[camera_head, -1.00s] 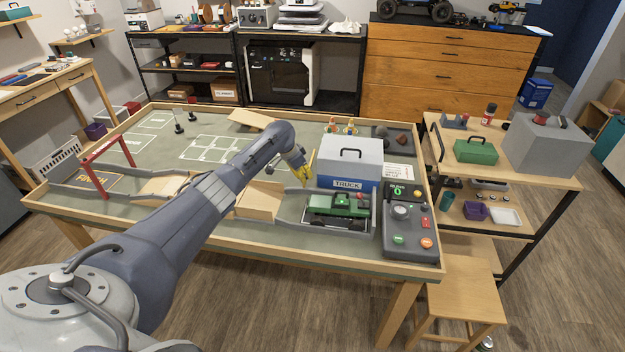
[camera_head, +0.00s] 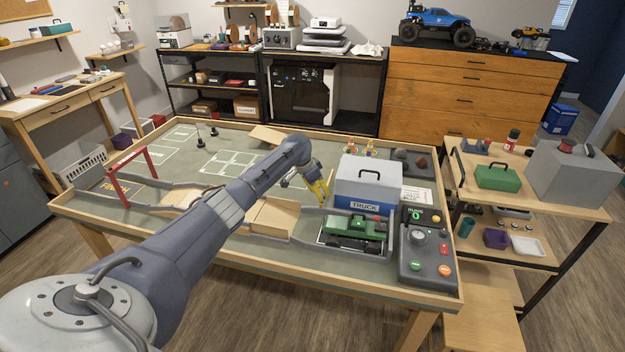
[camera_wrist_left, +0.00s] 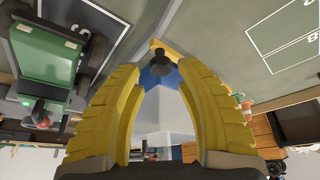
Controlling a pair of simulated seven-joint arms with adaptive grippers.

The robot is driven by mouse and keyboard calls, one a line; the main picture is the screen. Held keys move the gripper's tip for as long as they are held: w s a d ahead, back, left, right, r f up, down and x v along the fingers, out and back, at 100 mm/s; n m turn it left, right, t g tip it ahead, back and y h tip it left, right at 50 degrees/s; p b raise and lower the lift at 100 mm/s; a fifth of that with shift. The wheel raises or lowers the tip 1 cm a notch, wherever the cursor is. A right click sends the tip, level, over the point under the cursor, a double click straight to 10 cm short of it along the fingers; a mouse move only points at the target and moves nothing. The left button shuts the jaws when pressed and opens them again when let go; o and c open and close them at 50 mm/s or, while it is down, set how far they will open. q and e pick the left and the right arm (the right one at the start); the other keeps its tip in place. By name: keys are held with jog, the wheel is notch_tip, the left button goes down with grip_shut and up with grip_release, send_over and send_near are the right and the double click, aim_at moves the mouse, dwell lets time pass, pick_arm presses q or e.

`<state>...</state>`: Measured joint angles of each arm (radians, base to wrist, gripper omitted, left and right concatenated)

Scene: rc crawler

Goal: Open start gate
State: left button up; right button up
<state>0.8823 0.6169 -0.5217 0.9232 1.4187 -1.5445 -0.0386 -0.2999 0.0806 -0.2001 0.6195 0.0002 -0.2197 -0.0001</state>
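A yellow bar (camera_wrist_left: 172,48) with a dark round knob (camera_wrist_left: 160,64) shows in the left wrist view, just beyond my left fingertips. It looks like the start gate's arm. My left gripper (camera_head: 325,198) is over the track, to the left of the grey truck box and behind the green truck. In the wrist view its yellow fingers (camera_wrist_left: 160,72) are apart, with the knob in line with the gap; I cannot tell whether they touch it. The green truck (camera_head: 352,230) sits in the track's right end; it also shows in the wrist view (camera_wrist_left: 42,65). My right gripper is not in view.
A grey and blue truck box (camera_head: 368,182) stands right of my gripper. A control panel (camera_head: 424,245) with lit buttons is at the table's right end. Wooden ramps (camera_head: 270,217) and a red arch (camera_head: 128,163) lie leftward along the track. Low walls edge the track.

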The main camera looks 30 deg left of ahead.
pick_arm(q)
jog(key=v, duration=0.9)
